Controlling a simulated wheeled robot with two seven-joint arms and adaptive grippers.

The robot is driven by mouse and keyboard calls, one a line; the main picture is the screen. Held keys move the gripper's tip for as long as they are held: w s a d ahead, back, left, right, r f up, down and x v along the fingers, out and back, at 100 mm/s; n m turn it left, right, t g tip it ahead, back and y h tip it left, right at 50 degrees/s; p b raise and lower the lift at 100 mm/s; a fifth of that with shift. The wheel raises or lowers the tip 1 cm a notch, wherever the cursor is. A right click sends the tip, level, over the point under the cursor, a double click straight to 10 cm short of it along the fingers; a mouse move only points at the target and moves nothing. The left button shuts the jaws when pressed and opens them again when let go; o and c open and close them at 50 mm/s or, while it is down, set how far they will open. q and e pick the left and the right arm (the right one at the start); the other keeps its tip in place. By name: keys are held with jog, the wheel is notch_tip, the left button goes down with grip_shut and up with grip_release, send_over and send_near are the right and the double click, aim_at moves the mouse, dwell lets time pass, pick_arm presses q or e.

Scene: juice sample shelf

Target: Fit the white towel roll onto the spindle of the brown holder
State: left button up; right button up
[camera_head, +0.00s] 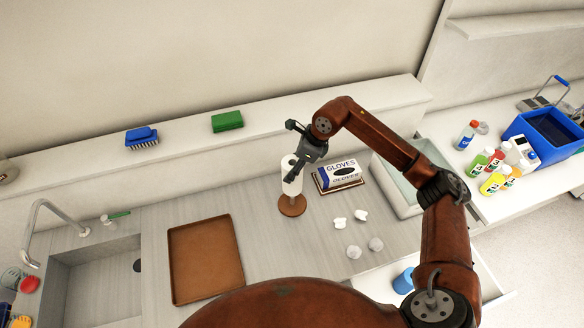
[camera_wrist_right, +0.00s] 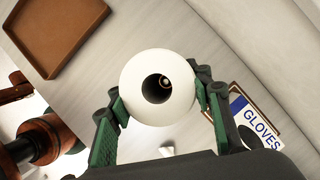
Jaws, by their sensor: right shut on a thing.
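The white towel roll (camera_head: 291,181) is upright in my right gripper (camera_head: 302,163), above the round brown base of the holder (camera_head: 292,206). In the right wrist view the roll (camera_wrist_right: 145,88) is seen end-on between the green-padded fingers of the right gripper (camera_wrist_right: 160,104), which is shut on it. The spindle's tip (camera_wrist_right: 164,82) shows inside the roll's dark hole, off to its right side. In the head view the roll's lower end is a little above the base. How far the spindle reaches into the roll is hidden. My left gripper is out of view.
A GLOVES box (camera_head: 340,175) stands close to the right of the holder. Crumpled white pieces (camera_head: 340,223) lie in front of it. A brown tray (camera_head: 205,258) lies to the left, with a sink (camera_head: 95,275) beyond. A ledge (camera_head: 180,128) runs behind.

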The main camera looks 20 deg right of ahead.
aim_at(292, 186)
jog(key=shift+f+b, duration=1.05)
jog(key=shift+f, duration=0.4)
dwell(0.5)
jog(key=shift+f+b, duration=2.6)
jog(key=shift+f, duration=0.55)
jog(key=shift+f+b, duration=0.4)
jog(key=shift+b, duration=0.1)
dwell(0.6)
jog(key=o, duration=1.4)
jog(key=v, duration=1.2)
